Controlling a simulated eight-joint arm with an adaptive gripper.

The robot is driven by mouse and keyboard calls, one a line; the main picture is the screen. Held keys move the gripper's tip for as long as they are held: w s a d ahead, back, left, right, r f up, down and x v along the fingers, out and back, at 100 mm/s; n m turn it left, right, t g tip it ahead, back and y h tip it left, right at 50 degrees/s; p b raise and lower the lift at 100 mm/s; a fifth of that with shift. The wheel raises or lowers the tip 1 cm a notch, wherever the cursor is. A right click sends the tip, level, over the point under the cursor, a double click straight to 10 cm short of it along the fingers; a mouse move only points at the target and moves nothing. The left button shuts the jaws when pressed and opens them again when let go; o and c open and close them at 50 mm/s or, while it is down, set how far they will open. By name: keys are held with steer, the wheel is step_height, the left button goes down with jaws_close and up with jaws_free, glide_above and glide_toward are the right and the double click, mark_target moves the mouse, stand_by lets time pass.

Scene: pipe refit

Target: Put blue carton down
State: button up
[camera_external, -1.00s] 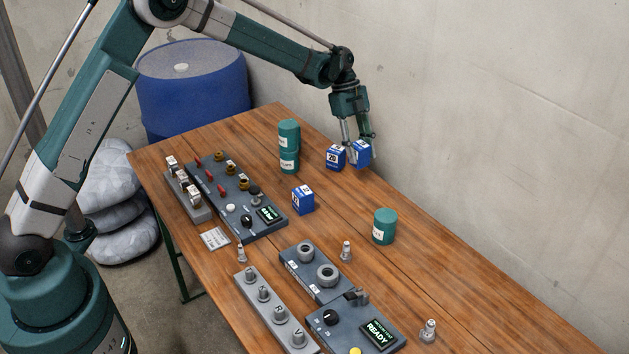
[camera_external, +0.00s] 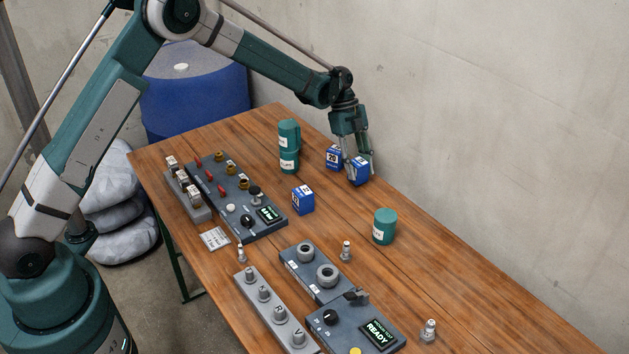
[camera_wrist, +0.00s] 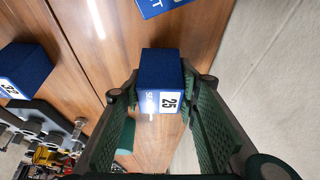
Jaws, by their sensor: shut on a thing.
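My gripper (camera_external: 359,165) is shut on a blue carton (camera_external: 360,174) near the table's far right edge, by the wall. In the wrist view the blue carton (camera_wrist: 160,75) sits between the two finger pads, with a white label reading 25 towards the camera. It looks at or just above the wooden table (camera_external: 450,265); I cannot tell whether it touches. A third blue carton (camera_external: 303,199) stands apart, nearer the middle.
Stacked green cans (camera_external: 288,147) stand left of the cartons. A lone green can (camera_external: 385,227) stands in front of the held carton. Panels with valves and knobs (camera_external: 237,197) fill the table's left side. Bare wood lies between the held carton and the lone can.

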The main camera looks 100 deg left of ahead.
steer(key=shift+f, duration=0.7)
steer(key=shift+f, duration=0.15)
steer(key=o, duration=0.9)
steer(key=p+v, duration=0.1)
steer(key=v, duration=1.1)
steer(key=shift+w+d+r, duration=0.1)
steer(key=shift+r, duration=0.1)
